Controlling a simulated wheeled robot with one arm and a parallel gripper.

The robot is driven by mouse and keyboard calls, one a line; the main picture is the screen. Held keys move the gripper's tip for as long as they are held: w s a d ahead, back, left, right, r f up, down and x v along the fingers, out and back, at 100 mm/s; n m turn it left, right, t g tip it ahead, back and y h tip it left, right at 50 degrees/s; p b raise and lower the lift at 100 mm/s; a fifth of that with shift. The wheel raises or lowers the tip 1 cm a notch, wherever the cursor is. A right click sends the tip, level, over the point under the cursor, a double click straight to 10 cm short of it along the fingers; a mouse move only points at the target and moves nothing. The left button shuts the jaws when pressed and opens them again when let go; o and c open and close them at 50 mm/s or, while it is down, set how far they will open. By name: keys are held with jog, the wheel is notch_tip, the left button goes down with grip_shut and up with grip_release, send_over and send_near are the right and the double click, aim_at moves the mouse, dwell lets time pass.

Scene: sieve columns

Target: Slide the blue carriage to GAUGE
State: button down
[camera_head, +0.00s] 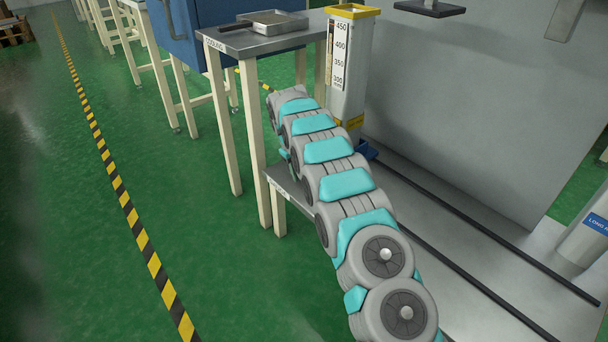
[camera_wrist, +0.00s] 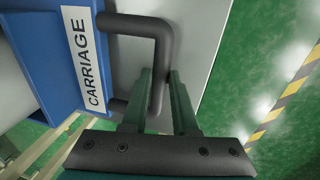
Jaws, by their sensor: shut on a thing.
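The blue carriage (camera_wrist: 45,45) fills the upper left of the wrist view, with a white label reading CARRIAGE. A dark bent handle (camera_wrist: 140,24) sticks out from its side. My gripper (camera_wrist: 160,82) has its two green fingers on either side of the handle's outer bar and is shut on it. In the head view only a small blue piece of the carriage (camera_head: 367,150) shows at the foot of a tall grey column (camera_head: 347,70) with a yellow rim and a scale; my arm hides the gripper and handle. No GAUGE sign is readable.
Two dark rails (camera_head: 480,285) run along the low bench toward the front right. A white cylinder (camera_head: 583,242) stands at the right. A cooling table (camera_head: 245,42) with a tray (camera_head: 272,22) stands behind my arm. The green floor at left is clear.

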jog(key=shift+w+a+p, duration=0.3)
jog(key=shift+w+a, duration=0.55)
jog(key=shift+w, duration=0.25)
jog(key=shift+w+a, duration=0.15)
jog(key=shift+w, duration=0.25)
jog(key=c, duration=0.7)
grip_release()
jog(key=shift+r, duration=0.15)
jog(key=shift+s+a+r, duration=0.15)
jog(key=shift+a+r, duration=0.05)
jog(key=shift+r, duration=1.05)
jog(key=shift+s+a+r, duration=0.15)
jog(key=shift+a+r, duration=0.1)
jog(key=shift+r, duration=0.95)
jog(key=shift+s+a+r, duration=0.15)
jog(key=shift+a+r, duration=0.05)
jog(key=shift+r, duration=1.05)
